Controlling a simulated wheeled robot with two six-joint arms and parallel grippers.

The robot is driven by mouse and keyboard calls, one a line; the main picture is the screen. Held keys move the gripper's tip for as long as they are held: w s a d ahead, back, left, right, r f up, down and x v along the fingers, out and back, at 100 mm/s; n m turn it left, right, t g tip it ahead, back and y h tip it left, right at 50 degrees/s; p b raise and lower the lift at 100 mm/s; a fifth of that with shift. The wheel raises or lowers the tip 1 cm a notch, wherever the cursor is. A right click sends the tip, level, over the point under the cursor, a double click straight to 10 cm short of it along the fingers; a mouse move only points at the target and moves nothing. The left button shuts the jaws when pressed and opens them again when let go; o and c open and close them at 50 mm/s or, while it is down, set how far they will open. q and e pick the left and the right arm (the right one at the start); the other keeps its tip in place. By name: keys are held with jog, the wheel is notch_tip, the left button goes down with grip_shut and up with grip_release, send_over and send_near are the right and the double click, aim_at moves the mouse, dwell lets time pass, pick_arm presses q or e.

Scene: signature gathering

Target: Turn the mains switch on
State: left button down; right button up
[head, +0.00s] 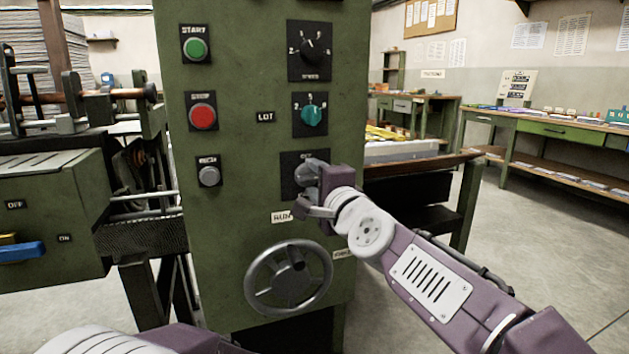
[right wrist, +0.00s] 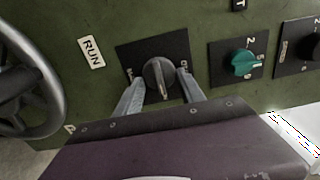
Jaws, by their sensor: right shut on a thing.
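A dark rotary switch knob (right wrist: 159,75) sits on a square black plate (right wrist: 125,56) on the green control cabinet. A pale line on the knob runs up and down in the right wrist view. Small labels flank it, partly hidden and hard to read. My right gripper (right wrist: 160,92) has a finger on either side of the knob and is shut on it. In the head view, my right gripper (head: 311,184) covers most of the knob, and the black plate (head: 289,168) shows behind it. My left gripper is not in view.
Above are a teal knob (head: 313,115) and a black speed dial (head: 313,47). Green start (head: 196,48) and red stop (head: 203,116) buttons are on the left. A handwheel (head: 288,277) stands out below. A blue lever (head: 22,250) is at far left. Floor at right is clear.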

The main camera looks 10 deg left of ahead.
dwell(0.3)
jog(key=o, duration=1.3)
jog(key=b+v, duration=0.1)
jog(key=v, duration=0.8)
jog(key=shift+d, duration=0.1)
